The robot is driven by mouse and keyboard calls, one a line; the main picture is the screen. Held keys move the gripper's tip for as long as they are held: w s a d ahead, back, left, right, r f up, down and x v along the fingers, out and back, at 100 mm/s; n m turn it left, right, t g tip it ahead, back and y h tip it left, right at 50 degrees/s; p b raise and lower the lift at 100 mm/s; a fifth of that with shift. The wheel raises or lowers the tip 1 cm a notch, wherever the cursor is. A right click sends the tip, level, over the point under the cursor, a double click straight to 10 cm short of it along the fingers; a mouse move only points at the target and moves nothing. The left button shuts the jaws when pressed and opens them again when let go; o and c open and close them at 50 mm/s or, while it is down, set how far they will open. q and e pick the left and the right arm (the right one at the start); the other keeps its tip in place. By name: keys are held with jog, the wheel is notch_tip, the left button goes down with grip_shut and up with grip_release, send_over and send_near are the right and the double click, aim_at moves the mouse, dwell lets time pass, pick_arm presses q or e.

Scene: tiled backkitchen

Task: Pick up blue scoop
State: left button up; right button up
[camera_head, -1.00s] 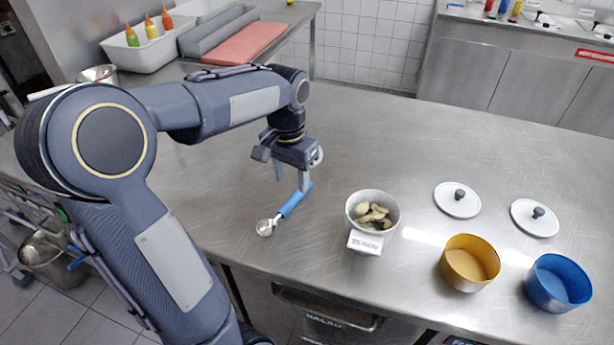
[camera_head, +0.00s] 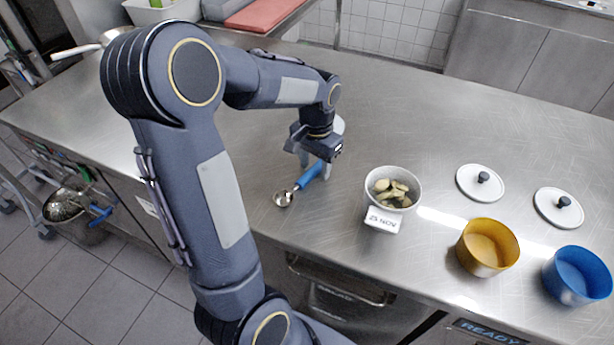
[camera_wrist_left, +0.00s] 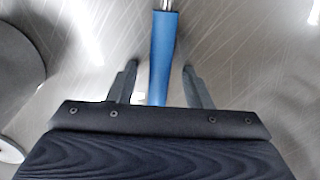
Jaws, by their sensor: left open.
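The blue scoop lies on the steel counter, with its blue handle (camera_head: 309,175) toward my left gripper and its metal bowl (camera_head: 284,198) toward the counter's front edge. My left gripper (camera_head: 316,172) is open and low over the handle. In the left wrist view the handle (camera_wrist_left: 162,50) runs between the two spread fingers of the gripper (camera_wrist_left: 160,80), with a gap on both sides. The near end of the handle is hidden by the gripper body. My right gripper is not in view.
A bowl of sliced food (camera_head: 393,187) with a date label stands just right of the scoop. Further right are two white lids (camera_head: 470,188), a yellow bowl (camera_head: 488,247) and a blue bowl (camera_head: 577,276).

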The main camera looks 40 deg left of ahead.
pick_arm(q)
jog(key=shift+f, duration=0.15)
grip_shut()
dwell(0.4)
